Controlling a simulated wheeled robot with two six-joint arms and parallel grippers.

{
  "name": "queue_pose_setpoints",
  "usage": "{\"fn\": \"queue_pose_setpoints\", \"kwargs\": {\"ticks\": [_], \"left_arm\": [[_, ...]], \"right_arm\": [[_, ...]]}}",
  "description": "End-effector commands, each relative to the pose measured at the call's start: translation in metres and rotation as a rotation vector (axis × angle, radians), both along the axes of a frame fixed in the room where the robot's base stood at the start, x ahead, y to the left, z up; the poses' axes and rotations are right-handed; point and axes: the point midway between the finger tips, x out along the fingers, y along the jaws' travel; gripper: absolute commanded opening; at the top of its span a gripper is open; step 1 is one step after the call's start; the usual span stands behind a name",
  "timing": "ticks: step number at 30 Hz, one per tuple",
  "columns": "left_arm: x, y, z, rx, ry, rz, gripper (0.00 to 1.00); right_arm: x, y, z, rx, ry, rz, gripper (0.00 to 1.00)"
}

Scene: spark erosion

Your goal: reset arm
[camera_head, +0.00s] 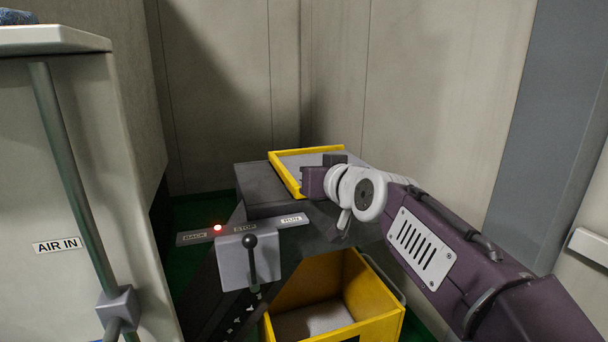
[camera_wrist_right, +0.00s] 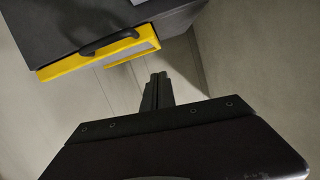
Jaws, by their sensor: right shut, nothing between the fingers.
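My right arm (camera_head: 430,240), purple with a pale grey wrist joint, comes in from the right in the head view. Its hand end lies over the dark machine bed near the yellow-rimmed tray; the fingertips are hard to make out there. In the right wrist view my right gripper (camera_wrist_right: 157,92) shows its dark fingers together, with nothing between them. A yellow-edged part with a black handle (camera_wrist_right: 108,43) is beyond them at the upper left, apart from the fingers. My left gripper is not in view.
A grey lever box (camera_head: 247,262) has an upright black-knobbed lever below a BACK, STOP, RUN plate (camera_head: 243,229); a red light (camera_head: 217,228) glows there. A yellow-rimmed tray (camera_head: 320,150) sits on the dark bed (camera_head: 262,183). A yellow bin (camera_head: 375,300) stands below. A cabinet (camera_head: 60,150) stands left.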

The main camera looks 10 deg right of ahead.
Motion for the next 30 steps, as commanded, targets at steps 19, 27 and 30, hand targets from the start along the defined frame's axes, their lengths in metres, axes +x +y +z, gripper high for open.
{"fn": "queue_pose_setpoints", "kwargs": {"ticks": [19,27,30], "left_arm": [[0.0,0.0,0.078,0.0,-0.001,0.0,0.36],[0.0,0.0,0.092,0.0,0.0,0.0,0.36],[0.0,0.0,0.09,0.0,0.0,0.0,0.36]], "right_arm": [[-0.046,-0.022,-0.163,-0.083,0.556,-0.021,0.0],[-0.199,-0.04,-0.317,-0.145,1.102,-0.031,0.0],[-0.233,-0.043,-0.336,-0.155,1.192,-0.038,0.0]]}}
